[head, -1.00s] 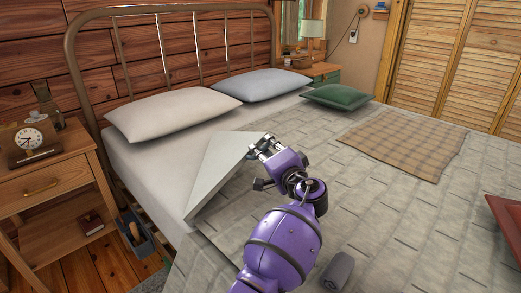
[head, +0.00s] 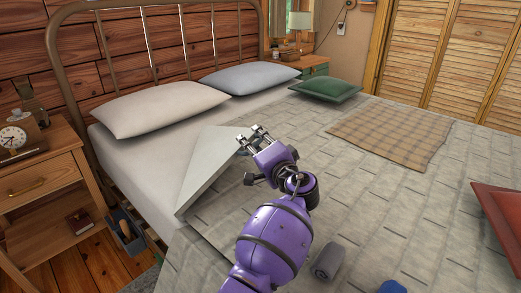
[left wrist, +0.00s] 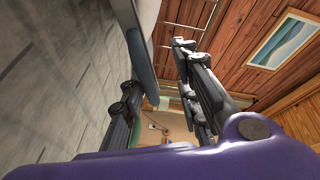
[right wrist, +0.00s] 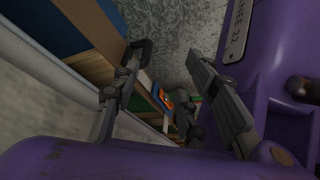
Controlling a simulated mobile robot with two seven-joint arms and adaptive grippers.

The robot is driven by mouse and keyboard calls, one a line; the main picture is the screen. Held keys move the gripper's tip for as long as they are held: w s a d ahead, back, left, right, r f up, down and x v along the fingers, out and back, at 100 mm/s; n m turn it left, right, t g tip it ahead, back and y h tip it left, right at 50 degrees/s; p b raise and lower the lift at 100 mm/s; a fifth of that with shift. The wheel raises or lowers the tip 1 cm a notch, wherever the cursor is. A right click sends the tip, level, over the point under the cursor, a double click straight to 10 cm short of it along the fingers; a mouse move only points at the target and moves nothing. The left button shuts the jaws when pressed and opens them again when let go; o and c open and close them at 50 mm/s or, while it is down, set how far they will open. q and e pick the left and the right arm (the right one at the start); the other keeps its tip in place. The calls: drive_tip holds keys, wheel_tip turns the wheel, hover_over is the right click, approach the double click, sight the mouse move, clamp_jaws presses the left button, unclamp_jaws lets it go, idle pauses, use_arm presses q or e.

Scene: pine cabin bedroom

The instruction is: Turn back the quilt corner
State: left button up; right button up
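The grey quilt (head: 370,195) covers most of the bed. Its near-left corner lies folded over as a pale triangular flap (head: 207,165), with bare white sheet (head: 150,165) beside it. My left gripper (head: 254,138) is at the flap's inner end, over the quilt; whether it touches the flap is unclear. In the left wrist view my left gripper (left wrist: 155,75) has its fingers apart with nothing visible between them, and grey quilt (left wrist: 60,80) fills the left side. My right gripper (right wrist: 167,55) is outside the head view; in its wrist view its fingers are apart and empty.
A white pillow (head: 160,108), a blue-grey pillow (head: 248,79) and a green cushion (head: 325,89) lie toward the headboard. A plaid blanket (head: 392,137), a red item (head: 500,215) and a grey roll (head: 328,262) lie on the quilt. A nightstand (head: 45,185) stands left.

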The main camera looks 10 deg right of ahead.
use_arm(q)
drive_tip(key=v, duration=1.1)
drive_tip(key=shift+s, duration=0.2)
drive_tip(key=shift+d, duration=0.1)
